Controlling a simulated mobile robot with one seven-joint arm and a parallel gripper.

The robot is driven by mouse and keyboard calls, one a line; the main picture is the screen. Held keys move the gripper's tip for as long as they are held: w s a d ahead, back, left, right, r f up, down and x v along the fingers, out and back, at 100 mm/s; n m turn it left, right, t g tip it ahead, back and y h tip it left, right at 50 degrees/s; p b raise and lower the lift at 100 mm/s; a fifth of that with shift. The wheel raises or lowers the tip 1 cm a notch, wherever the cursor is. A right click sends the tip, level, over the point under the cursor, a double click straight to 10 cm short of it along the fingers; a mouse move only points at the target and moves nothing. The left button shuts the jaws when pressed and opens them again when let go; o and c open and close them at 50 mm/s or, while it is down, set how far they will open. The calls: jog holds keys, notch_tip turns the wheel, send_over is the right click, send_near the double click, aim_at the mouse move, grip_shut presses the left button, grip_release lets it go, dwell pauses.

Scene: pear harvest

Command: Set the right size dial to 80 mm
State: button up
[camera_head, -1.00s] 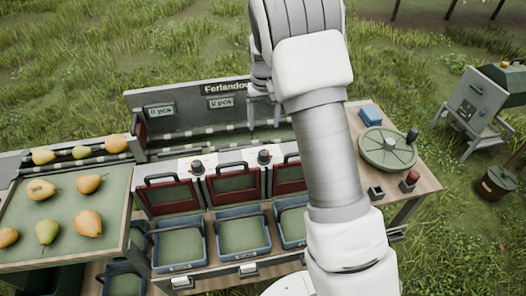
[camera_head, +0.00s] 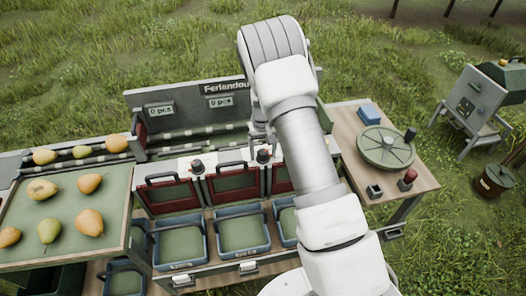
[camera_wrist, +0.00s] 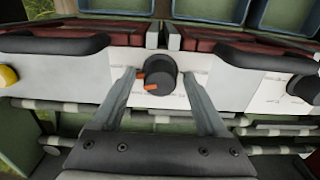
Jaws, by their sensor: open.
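The right size dial (camera_wrist: 161,77) is a dark round knob with an orange pointer mark, set on a pale panel. In the head view the right dial (camera_head: 263,156) stands on the sorter's front ledge between two red-framed flaps. My gripper (camera_wrist: 160,80) is open, with one finger on each side of the dial; I cannot tell whether they touch it. In the head view my gripper (camera_head: 262,138) is just above and behind the dial, partly hidden by my arm. The scale figures are too small to read.
The left dial (camera_head: 196,166) stands further left on the same ledge and shows at the wrist view's right edge (camera_wrist: 304,88). Black flap handles (camera_wrist: 265,57) flank the right dial closely. Blue bins (camera_head: 181,243) stand below. Pears lie on a green tray (camera_head: 66,180) at left.

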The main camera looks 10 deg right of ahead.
aim_at(263, 151)
grip_shut()
jog(key=shift+f+m+b, duration=0.1)
jog(key=shift+m+b, duration=0.45)
jog(key=shift+m, duration=0.05)
jog(key=shift+m+b, duration=0.3)
jog(key=shift+m, duration=0.6)
grip_release()
jog(key=shift+r, duration=0.25)
notch_tip(263, 151, up, 17)
jog(key=shift+b, duration=0.4)
